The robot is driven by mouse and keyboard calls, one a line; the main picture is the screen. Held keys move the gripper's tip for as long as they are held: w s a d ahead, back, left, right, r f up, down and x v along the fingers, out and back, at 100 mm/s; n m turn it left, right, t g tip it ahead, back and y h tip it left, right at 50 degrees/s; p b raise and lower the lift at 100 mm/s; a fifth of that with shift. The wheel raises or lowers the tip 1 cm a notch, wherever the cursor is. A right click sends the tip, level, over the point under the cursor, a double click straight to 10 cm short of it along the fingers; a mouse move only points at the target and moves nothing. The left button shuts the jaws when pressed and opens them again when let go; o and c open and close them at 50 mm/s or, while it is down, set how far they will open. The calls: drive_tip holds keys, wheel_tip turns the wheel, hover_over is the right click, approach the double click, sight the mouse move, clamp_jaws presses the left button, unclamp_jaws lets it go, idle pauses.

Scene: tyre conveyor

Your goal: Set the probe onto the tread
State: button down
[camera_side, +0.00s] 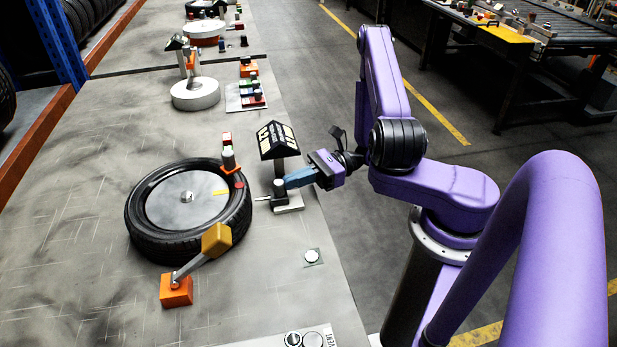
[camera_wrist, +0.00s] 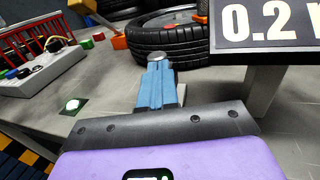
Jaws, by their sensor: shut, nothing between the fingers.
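The black tyre (camera_side: 143,235) lies flat with a grey disc in its middle; its tread also shows in the wrist view (camera_wrist: 150,44). Right of it, a small metal post with a knob (camera_side: 279,188) stands on a pale base (camera_side: 290,206). A thin rod (camera_side: 262,198) points from the post towards the tread; I take this to be the probe. I cannot tell whether its tip touches. My gripper (camera_side: 287,182) is shut, its blue fingers at the post. In the wrist view the fingertips (camera_wrist: 158,68) are just below a silver cap (camera_wrist: 155,54), with nothing seen between them.
A black display (camera_side: 277,140) stands behind the post; the wrist view shows "0.2" on it (camera_wrist: 270,20). A yellow block on a lever (camera_side: 215,240) from an orange base (camera_side: 176,291) reaches the tyre's near edge.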

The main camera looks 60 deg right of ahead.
drive_tip(key=shift+w+a, duration=0.15)
drive_tip(key=shift+a, duration=0.15)
drive_tip(key=shift+d, duration=0.1)
drive_tip(key=v, duration=1.4)
drive_tip(key=shift+d, duration=0.1)
